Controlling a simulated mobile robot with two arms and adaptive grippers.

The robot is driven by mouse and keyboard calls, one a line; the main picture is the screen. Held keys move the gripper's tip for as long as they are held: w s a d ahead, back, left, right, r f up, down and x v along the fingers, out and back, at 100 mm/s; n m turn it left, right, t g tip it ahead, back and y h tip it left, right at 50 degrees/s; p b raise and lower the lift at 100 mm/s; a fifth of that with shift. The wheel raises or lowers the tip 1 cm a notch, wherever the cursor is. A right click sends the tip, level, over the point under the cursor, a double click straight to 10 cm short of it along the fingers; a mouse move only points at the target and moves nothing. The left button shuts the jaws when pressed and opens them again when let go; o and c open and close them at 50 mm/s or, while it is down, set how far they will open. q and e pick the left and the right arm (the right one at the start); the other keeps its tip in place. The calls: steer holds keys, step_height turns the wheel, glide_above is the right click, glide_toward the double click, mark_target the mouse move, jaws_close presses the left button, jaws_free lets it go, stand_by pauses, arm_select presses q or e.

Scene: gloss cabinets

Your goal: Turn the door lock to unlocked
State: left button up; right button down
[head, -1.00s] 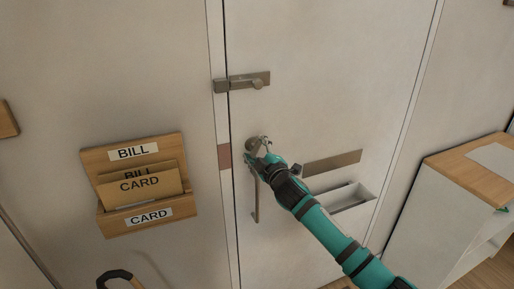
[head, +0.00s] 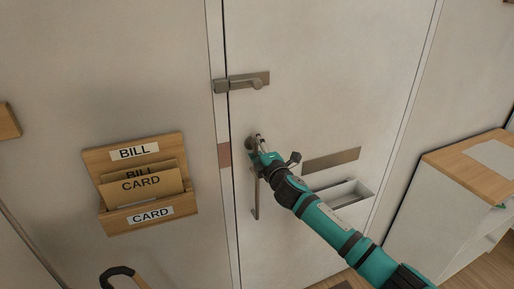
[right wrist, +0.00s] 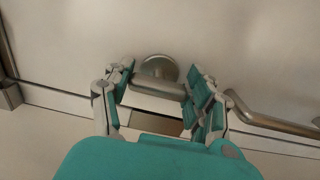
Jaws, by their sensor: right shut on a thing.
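The door lock (head: 251,143) is a round metal rose with a small turn piece, on the pale door near its left edge. In the right wrist view the lock's turn piece (right wrist: 158,88) lies as a bar across the picture, in front of the rose. My right gripper (head: 262,147) is at the lock in the head view. In the right wrist view its fingers (right wrist: 158,92) stand on both sides of the turn piece and are shut on it. The gripper partly hides the lock in the head view. My left gripper is not in view.
A slide latch (head: 242,82) is above the lock, and a long door handle (head: 256,205) hangs below it. A flat plate (head: 332,160) and a shallow box (head: 350,196) are to the right. A wooden letter rack (head: 150,215) is at left, a white cabinet (head: 440,205) at right.

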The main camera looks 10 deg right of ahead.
steer(key=shift+c, duration=2)
jaws_free()
steer(key=s+d, duration=0.2)
steer(key=s, duration=0.9)
steer(key=shift+s+d, duration=0.15)
steer(key=shift+s, duration=0.25)
